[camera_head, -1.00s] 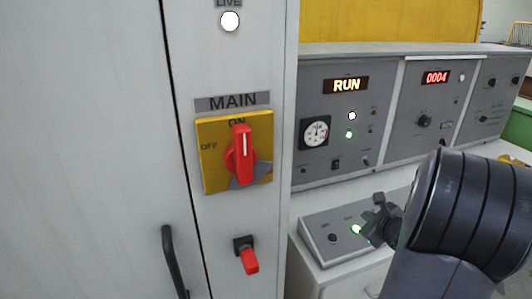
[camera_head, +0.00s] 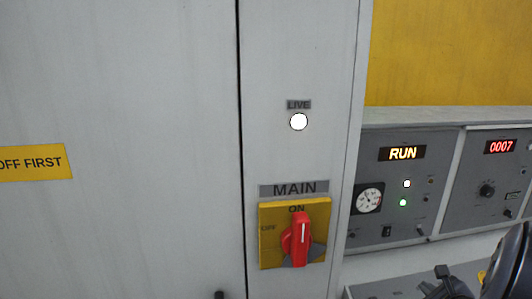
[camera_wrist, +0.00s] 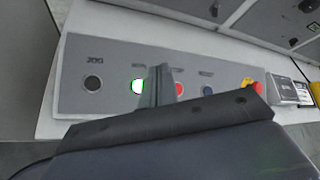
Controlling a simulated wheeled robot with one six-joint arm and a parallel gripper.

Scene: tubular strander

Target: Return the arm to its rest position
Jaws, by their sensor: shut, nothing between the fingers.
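My gripper (camera_head: 447,284) shows at the bottom right of the head view, beside part of my dark arm. It also shows in the wrist view (camera_wrist: 157,84), with its fingers shut and nothing between them.
The tall grey cabinet (camera_head: 120,90) carries a lit LIVE lamp (camera_head: 299,121) and a red MAIN switch (camera_head: 299,238), upright at ON. The console display (camera_head: 403,153) reads RUN; the counter (camera_head: 500,146) reads 0007. A black JOG button (camera_wrist: 93,83) and blue button (camera_wrist: 207,90) show.

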